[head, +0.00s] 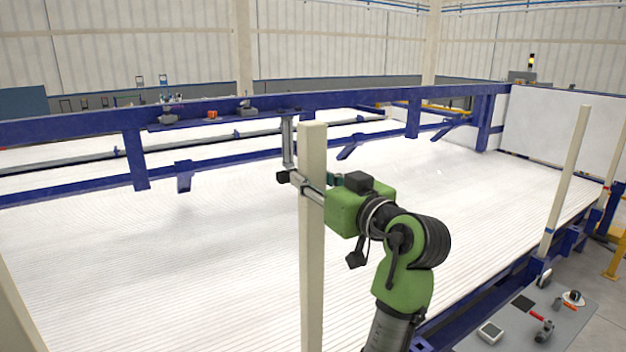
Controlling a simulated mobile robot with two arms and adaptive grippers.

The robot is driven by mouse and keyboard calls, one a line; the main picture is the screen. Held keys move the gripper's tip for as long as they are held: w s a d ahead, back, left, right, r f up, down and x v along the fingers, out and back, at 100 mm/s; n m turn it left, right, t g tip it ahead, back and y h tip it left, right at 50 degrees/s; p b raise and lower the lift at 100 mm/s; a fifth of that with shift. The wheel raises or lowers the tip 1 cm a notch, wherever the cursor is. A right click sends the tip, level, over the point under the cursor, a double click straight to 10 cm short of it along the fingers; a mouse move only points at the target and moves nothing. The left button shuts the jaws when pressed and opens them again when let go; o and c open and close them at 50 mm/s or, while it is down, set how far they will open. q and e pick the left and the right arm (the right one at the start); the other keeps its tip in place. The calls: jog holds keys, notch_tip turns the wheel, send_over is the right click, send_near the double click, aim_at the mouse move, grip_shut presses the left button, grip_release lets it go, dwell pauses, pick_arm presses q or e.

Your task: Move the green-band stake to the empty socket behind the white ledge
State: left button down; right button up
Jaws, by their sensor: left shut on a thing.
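A tall cream stake (312,250) stands upright in the middle of the head view; its lower end runs out of the picture. My left gripper (303,186) is shut on it at about its upper third, with the green wrist just to the right. I cannot make out a green band on this stake. I cannot pick out an empty socket or tell which part is the white ledge. My right gripper is not in view.
A blue frame rail (390,97) runs across behind a wide white ribbed bed (220,240). Another cream stake with a blue band (566,180) stands at the right. A grey tool shelf (515,335) with several tools is at lower right. A white panel (560,125) closes the right end.

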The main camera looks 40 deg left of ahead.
aim_at(317, 155)
pick_arm(q)
jog(key=shift+f+b, duration=1.05)
jog(key=shift+f, duration=0.1)
jog(key=shift+f+b, duration=1.1)
jog(key=c, duration=1.5)
grip_release()
jog(key=shift+o, duration=0.2)
jog(key=shift+f, duration=0.2)
jog(key=shift+r, duration=0.2)
notch_tip(317, 155, up, 10)
jog(key=shift+s+d, duration=0.1)
jog(key=shift+f, duration=0.1)
